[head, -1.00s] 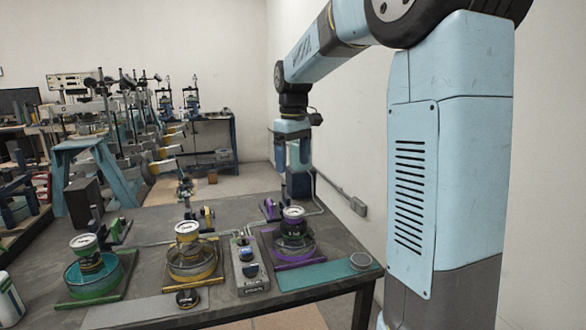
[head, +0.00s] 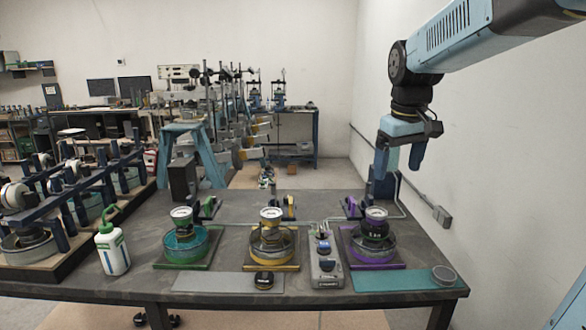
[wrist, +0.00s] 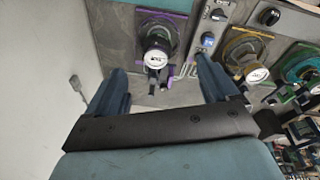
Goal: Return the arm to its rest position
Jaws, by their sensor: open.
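My gripper (head: 402,160) hangs above the back right of the bench in the head view, pointing down with two dark blue fingers. In the wrist view my gripper (wrist: 160,88) has its fingers wide apart, and nothing is between them in its grasp. My light blue arm comes in from the upper right. Below the gripper is the device with the purple ring (head: 375,243), a dial on its top and a purple base. It also shows in the wrist view (wrist: 157,54). The gripper is apart from it.
Devices with a yellow ring (head: 272,244) and a green ring (head: 186,244) stand further left. A control box (head: 326,266) sits between the yellow and purple ones. A white bottle (head: 112,250) and lever frames (head: 75,195) are at left. A wall is close at right.

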